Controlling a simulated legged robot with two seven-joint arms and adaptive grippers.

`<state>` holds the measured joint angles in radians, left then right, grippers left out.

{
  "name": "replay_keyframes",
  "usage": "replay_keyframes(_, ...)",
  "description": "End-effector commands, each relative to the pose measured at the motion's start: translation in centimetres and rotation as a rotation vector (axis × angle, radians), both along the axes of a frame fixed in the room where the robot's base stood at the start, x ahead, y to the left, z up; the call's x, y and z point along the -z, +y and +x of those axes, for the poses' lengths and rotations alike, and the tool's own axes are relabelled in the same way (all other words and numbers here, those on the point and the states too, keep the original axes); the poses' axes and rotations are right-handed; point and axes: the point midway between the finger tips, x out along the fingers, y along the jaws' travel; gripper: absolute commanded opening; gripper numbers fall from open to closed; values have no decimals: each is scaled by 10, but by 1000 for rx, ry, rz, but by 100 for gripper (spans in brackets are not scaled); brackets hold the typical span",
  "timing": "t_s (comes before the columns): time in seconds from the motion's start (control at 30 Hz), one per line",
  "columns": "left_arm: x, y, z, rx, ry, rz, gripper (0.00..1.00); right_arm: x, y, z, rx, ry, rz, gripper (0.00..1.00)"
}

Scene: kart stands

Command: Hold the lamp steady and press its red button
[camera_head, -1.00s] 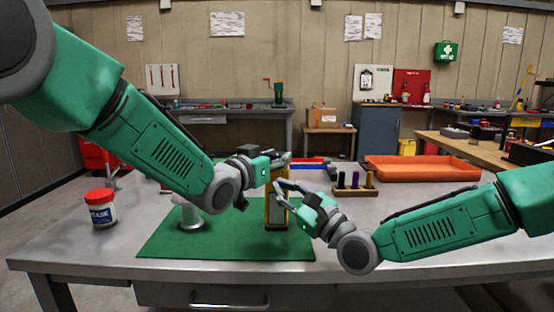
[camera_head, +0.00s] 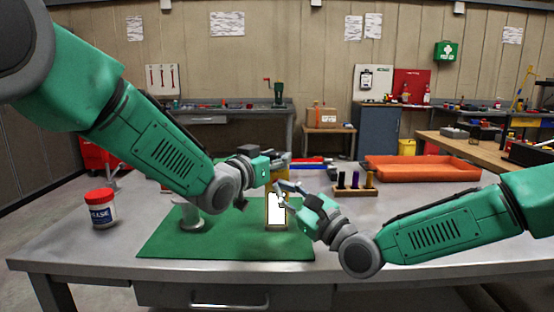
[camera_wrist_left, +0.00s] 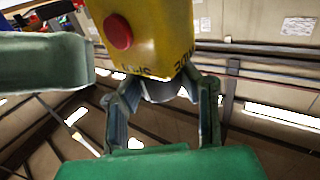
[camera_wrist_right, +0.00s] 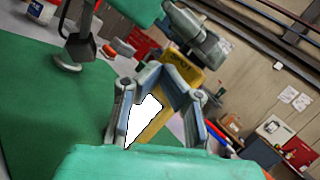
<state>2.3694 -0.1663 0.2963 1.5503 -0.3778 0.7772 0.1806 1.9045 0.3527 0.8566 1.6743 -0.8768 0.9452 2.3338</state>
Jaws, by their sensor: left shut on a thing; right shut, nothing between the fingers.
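The yellow lamp (camera_head: 268,200) stands upright on the green mat, its front panel (camera_head: 276,212) bright white. Its red button (camera_wrist_left: 118,32) shows uncovered in the left wrist view, on the yellow lamp body (camera_wrist_left: 160,28). My left gripper (camera_head: 284,157) is at the lamp's top; in its wrist view its fingers (camera_wrist_left: 160,90) are shut around a grey part at the end of the body. My right gripper (camera_head: 279,186) is shut and empty in front of the lamp's upper part. The right wrist view shows its closed fingers (camera_wrist_right: 160,70) before the lamp (camera_wrist_right: 184,82). The button is hidden in the head view.
The green mat (camera_head: 165,240) lies on the grey table. A grey round-based stand (camera_head: 192,222) is left of the lamp, and a red-lidded white jar (camera_head: 101,210) is farther left. An orange tray (camera_head: 420,170) and a wooden block with cylinders (camera_head: 354,190) are right and behind.

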Motion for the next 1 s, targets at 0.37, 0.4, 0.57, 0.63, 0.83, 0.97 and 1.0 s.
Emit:
replay_keyframes(0.37, 3, 0, 0, 1, 5, 2, 0, 0, 0, -13, -1, 1, 1, 0)
replay_keyframes(0.4, 3, 0, -1, 1, 5, 2, 0, 0, -1, -17, -1, 1, 1, 0)
replay_keyframes(0.57, 3, 0, 0, 1, 5, 2, 0, -1, -1, -33, -1, 1, 2, 0)
replay_keyframes(0.63, 3, 0, 0, 1, 5, 2, 0, -1, -1, -40, -1, 1, 1, 0)
replay_keyframes(0.83, 3, 0, 0, 1, 5, 2, 0, -1, -2, -57, -1, 0, 1, 0)
replay_keyframes(0.97, 3, 0, 0, 1, 5, 2, 0, -1, -2, -60, 0, 0, 0, 0)
replay_keyframes(1.0, 3, 0, 0, 1, 5, 2, 0, -1, -2, -60, 0, 0, 0, 0)
